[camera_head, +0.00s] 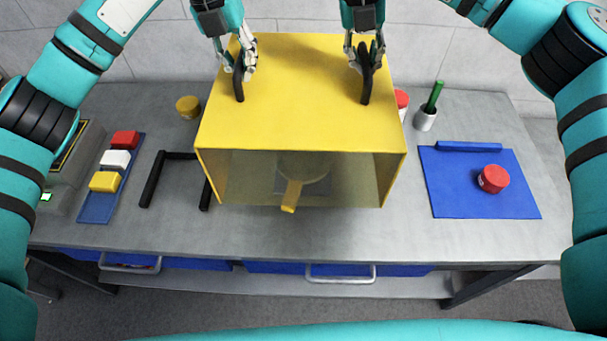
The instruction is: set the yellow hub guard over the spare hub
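The yellow hub guard (300,120) is a large box with a see-through front panel and two black handles on top. My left gripper (243,68) is shut on its left handle (239,88). My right gripper (366,62) is shut on its right handle (365,90). The guard is over the middle of the bench; I cannot tell whether its lower edge touches the bench. Behind the panel a dim round shape, possibly the spare hub (305,168), shows with a yellow bar (291,196) reaching towards the front edge. The guard hides most of it.
A black corner frame (153,178) lies left of the guard on the grey bench (330,235). A blue tray (97,207) with red, white and yellow blocks is further left. A blue mat (455,203) with a red-capped jar (493,179) is at right. A cup (425,120) stands behind.

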